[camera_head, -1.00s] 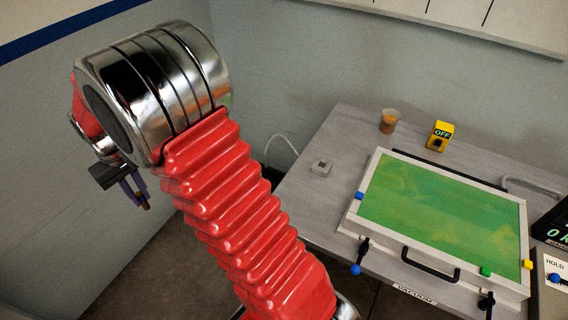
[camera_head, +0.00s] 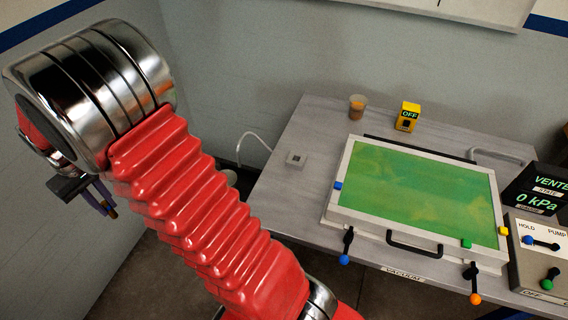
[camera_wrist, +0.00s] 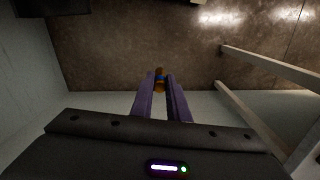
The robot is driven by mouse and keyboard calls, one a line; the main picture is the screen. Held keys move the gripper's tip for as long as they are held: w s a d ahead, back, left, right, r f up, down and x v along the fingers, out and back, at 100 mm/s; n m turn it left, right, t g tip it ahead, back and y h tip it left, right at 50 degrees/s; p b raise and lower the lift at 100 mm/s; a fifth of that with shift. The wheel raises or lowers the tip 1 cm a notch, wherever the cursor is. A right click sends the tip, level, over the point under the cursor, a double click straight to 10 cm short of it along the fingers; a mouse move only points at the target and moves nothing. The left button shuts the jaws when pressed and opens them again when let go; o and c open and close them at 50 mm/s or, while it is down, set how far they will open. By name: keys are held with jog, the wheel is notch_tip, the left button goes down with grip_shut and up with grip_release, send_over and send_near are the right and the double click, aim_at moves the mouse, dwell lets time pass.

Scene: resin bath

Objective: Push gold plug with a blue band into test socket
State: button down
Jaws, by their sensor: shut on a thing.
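My gripper (camera_head: 104,207) hangs at the far left in the head view, away from the table and pointing down. In the wrist view my gripper (camera_wrist: 160,82) has its two purple fingers shut on the gold plug with a blue band (camera_wrist: 159,85). The plug's gold end sticks out past the fingertips; the rest is between them. In the head view only a small dark gold tip (camera_head: 113,214) of it shows. A small grey square block with a dark centre, seemingly the test socket (camera_head: 296,159), sits near the table's left back edge, well right of my gripper.
The grey table (camera_head: 285,190) carries a shallow framed bath with a green surface (camera_head: 415,190), a cup (camera_head: 357,107), a yellow OFF switch box (camera_head: 408,117) and a pump panel (camera_head: 541,250). Pale table legs (camera_wrist: 255,115) show in the wrist view.

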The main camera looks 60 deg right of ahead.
jog(key=s+d, duration=0.4)
jog(key=d, duration=1)
jog(key=s+d, duration=0.5)
jog(key=d, duration=1)
jog(key=s+d+r, duration=0.1)
jog(key=s+d, duration=1.8)
jog(key=s, duration=0.3)
jog(key=shift+s+d+r, duration=0.25)
jog(key=shift+d+r, duration=0.05)
jog(key=shift+d, duration=0.05)
jog(key=shift+f, duration=0.1)
notch_tip(320, 180, down, 6)
jog(key=shift+f, duration=0.15)
jog(key=shift+f, duration=1.75)
